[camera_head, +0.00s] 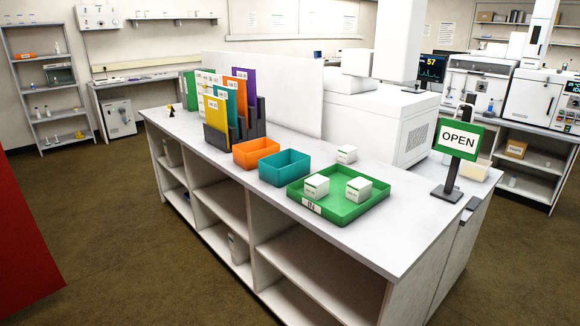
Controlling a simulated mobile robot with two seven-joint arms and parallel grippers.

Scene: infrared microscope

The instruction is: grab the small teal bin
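The small teal bin (284,168) is an open, empty-looking rectangular bin standing upright on the white counter (400,236). It sits between a small orange bin (256,153) on its left and a green tray (372,208) on its right. No gripper touches it. Neither of my grippers is in the head view.
The green tray holds white boxes (358,188), and another white box (346,154) stands behind it. Folders in dark holders (217,138) stand left of the orange bin. An OPEN sign (458,139) stands at the right. The counter's front right is clear. Open shelves (222,198) lie below.

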